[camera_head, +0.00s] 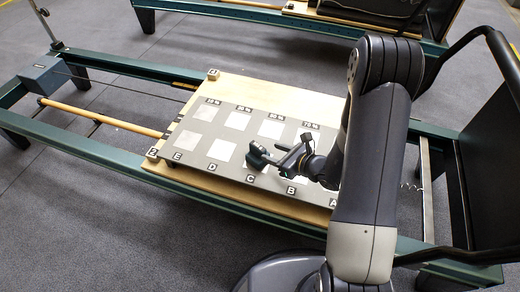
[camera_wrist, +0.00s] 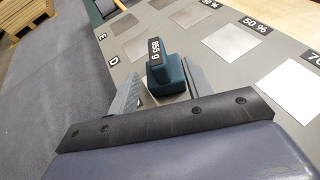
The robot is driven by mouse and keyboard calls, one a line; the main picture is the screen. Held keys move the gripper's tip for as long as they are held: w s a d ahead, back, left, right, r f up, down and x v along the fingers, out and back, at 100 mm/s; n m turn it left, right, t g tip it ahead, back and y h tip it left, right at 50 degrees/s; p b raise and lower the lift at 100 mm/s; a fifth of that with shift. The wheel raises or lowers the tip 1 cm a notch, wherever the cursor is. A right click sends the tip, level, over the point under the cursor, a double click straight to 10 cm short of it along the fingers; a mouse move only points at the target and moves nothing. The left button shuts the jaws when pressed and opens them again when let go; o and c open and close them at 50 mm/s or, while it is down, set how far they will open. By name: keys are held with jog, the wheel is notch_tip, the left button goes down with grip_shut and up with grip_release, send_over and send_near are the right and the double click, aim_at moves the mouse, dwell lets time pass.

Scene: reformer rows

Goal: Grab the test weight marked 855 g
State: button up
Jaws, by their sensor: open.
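The test weight (camera_wrist: 167,75) is a dark teal block with a raised grip bar, and its black label reads 855 g. In the wrist view it stands upright on the grey board (camera_wrist: 118,25), between the two fingers of my gripper (camera_wrist: 161,78). The fingers are apart, one on each side of the weight; whether either touches it I cannot tell. In the head view the weight (camera_head: 257,154) stands near the C label on the board, with my gripper (camera_head: 278,153) at its right. The base of the weight is partly hidden by my gripper in the wrist view.
The board (camera_head: 212,148) has pale square patches, percent labels and letters A to E. It lies on a wooden platform (camera_head: 255,90) on a green-framed reformer (camera_head: 115,65). My arm hides the board's right end. A second reformer (camera_head: 245,15) stands behind, with grey floor between.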

aim_at(254, 146)
jog(key=b+x, duration=0.1)
jog(key=x, duration=0.8)
jog(key=shift+a+f, duration=0.1)
jog(key=shift+a, duration=0.25)
grip_shut()
dwell(0.4)
